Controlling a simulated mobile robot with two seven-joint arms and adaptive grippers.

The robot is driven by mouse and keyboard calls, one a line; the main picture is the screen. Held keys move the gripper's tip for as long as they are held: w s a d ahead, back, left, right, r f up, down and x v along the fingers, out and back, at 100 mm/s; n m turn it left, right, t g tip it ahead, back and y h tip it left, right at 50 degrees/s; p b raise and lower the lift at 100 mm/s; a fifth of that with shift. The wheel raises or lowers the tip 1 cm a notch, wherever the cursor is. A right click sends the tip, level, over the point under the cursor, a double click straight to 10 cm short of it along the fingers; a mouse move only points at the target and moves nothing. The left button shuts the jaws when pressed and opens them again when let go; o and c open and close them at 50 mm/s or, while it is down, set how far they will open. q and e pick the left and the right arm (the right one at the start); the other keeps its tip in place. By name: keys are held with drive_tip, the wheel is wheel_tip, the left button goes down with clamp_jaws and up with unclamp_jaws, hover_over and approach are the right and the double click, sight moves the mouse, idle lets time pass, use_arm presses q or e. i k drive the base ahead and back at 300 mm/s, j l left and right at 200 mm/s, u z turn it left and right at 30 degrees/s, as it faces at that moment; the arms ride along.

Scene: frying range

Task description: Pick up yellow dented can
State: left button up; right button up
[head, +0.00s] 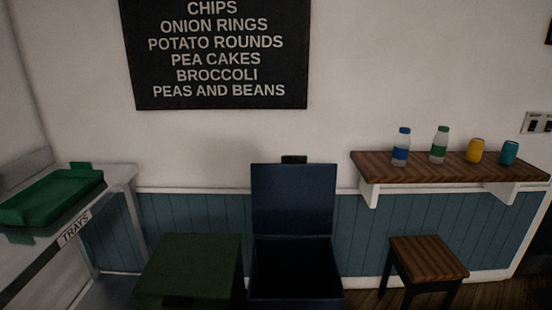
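A yellow can (475,151) stands on the wooden wall shelf (400,165) at the right of the head view. Its sides look uneven, but the dent is too small to make out clearly. A teal can (509,153) stands just to its right. A green-labelled bottle (439,145) with a green cap stands to its left. Neither of my grippers shows in the head view.
A blue-labelled bottle (401,147) stands further left on the shelf. A wooden stool (428,260) is below it. An open blue bin (292,205) and a closed green bin (190,265) stand to the left. Green trays (50,195) lie on the left counter.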

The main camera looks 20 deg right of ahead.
sight(475, 147)
drive_tip(key=z, duration=1.75)
drive_tip(key=i+j+z, duration=0.1)
drive_tip(key=i, duration=0.45)
drive_tip(key=i+j+z, duration=0.1)
drive_tip(key=i, duration=0.45)
drive_tip(key=i+j, duration=0.2)
drive_tip(key=i, duration=0.3)
drive_tip(key=i+l+u, duration=0.2)
drive_tip(key=i+l, duration=0.45)
drive_tip(key=l, duration=0.15)
drive_tip(key=i+l+u, duration=0.2)
drive_tip(key=l, duration=0.25)
drive_tip(key=i+l+u, duration=0.15)
drive_tip(key=l, duration=0.3)
drive_tip(key=i+l+u, duration=0.2)
drive_tip(key=l, duration=0.25)
drive_tip(key=l+u, duration=0.15)
drive_tip(key=l, duration=0.35)
